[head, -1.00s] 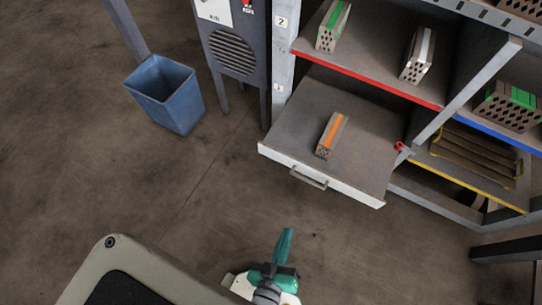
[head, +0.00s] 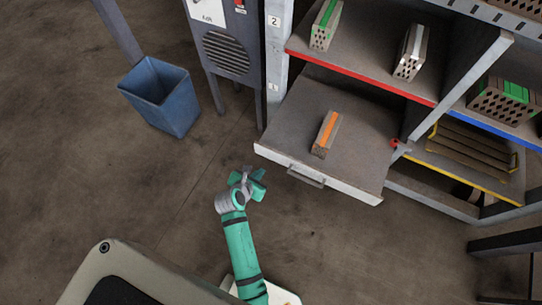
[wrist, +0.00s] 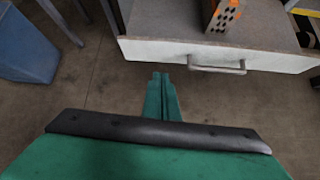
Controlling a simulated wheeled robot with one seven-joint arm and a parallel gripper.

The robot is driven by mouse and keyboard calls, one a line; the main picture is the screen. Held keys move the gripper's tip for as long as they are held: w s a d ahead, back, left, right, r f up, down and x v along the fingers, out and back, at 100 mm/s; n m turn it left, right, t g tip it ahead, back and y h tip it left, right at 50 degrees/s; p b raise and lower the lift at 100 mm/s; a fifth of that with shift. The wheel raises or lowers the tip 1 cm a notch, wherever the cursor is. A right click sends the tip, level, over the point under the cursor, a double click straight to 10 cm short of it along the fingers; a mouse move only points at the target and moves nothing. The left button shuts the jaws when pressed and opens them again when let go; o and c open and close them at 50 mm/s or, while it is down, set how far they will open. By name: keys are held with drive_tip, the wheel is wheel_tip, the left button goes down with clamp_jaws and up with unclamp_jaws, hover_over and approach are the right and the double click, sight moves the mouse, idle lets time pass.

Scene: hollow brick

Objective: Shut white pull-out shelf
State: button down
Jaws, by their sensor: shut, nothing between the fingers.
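The white pull-out shelf (head: 348,184) is pulled out from the rack, with a white front and a grey handle (head: 306,176). A hollow brick with an orange stripe (head: 326,134) lies on it. In the wrist view the shelf front (wrist: 285,61) spans the top right, with the handle (wrist: 217,68) ahead and to the right of the fingers. My gripper (head: 247,174) is in front of the shelf's left end, apart from it. Its fingers (wrist: 161,82) are together and empty.
A blue bin (head: 160,98) stands at the left, beside a grey cabinet (head: 222,50). Above the shelf is a red-edged shelf (head: 375,75) with bricks. A red piece (head: 395,143) sits at the shelf's right side. The floor before the shelf is clear.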

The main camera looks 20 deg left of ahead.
approach(274, 153)
wheel_tip(274, 153, down, 4)
drive_tip(key=w, duration=0.3)
drive_tip(key=shift+d+n, duration=0.1)
drive_tip(key=shift+n, duration=0.3)
drive_tip(key=shift+w+f, duration=0.1)
drive_tip(key=shift+w, duration=0.3)
